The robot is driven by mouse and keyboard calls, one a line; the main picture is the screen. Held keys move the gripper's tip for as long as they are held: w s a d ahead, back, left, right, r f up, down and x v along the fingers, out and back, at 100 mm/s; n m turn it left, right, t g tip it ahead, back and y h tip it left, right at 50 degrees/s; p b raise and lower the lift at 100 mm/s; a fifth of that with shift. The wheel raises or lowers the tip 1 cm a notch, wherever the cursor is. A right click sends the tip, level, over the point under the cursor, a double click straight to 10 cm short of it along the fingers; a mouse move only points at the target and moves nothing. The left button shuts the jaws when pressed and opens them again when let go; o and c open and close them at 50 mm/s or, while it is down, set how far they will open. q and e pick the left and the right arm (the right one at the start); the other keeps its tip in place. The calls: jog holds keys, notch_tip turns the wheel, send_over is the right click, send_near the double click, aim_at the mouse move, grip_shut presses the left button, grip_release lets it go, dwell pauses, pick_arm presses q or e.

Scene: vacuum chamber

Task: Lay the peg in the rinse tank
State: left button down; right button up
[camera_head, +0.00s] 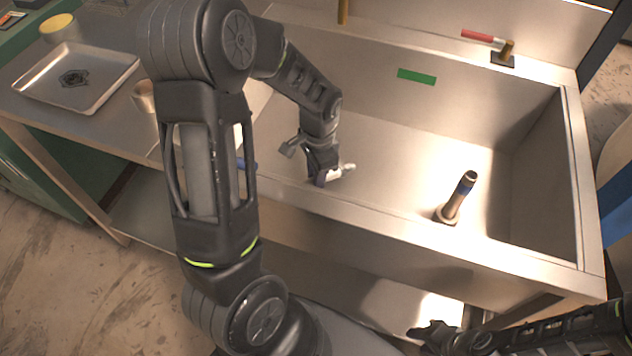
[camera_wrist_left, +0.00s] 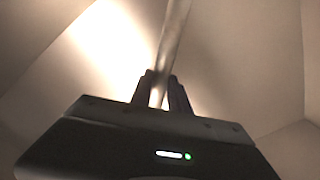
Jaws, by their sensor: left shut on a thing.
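The rinse tank (camera_head: 400,140) is the large metal basin filling the right half of the head view. My left gripper (camera_head: 326,176) is inside the tank's outline, near its front wall at the left. It is shut on the peg (camera_head: 347,167), whose pale end sticks out to the right of the fingers. In the left wrist view the fingers (camera_wrist_left: 160,88) clasp the long, slim peg (camera_wrist_left: 173,45), which runs up out of the picture. I cannot tell whether the peg touches the tank. My right gripper (camera_head: 432,332) is low outside the tank front, its fingers too dark to read.
A green strip (camera_head: 416,77) marks the back wall. A red-handled valve (camera_head: 484,38) sits on the back rim. A shallow tray (camera_head: 100,68) and cup (camera_head: 144,97) stand on the left counter.

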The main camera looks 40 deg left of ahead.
pick_arm(q)
jog(key=shift+f, duration=1.5)
jog(key=shift+f, duration=0.2)
jog(key=c, duration=1.3)
grip_release()
jog(key=shift+o, duration=0.2)
jog(key=shift+r, duration=0.15)
jog(key=shift+r, duration=0.25)
jog(key=r, duration=0.5)
jog(key=r+p, duration=0.1)
jog(key=r, duration=0.5)
jog(key=shift+w+d+r, duration=0.1)
jog(key=shift+w+r, duration=0.1)
jog(key=shift+r, duration=0.1)
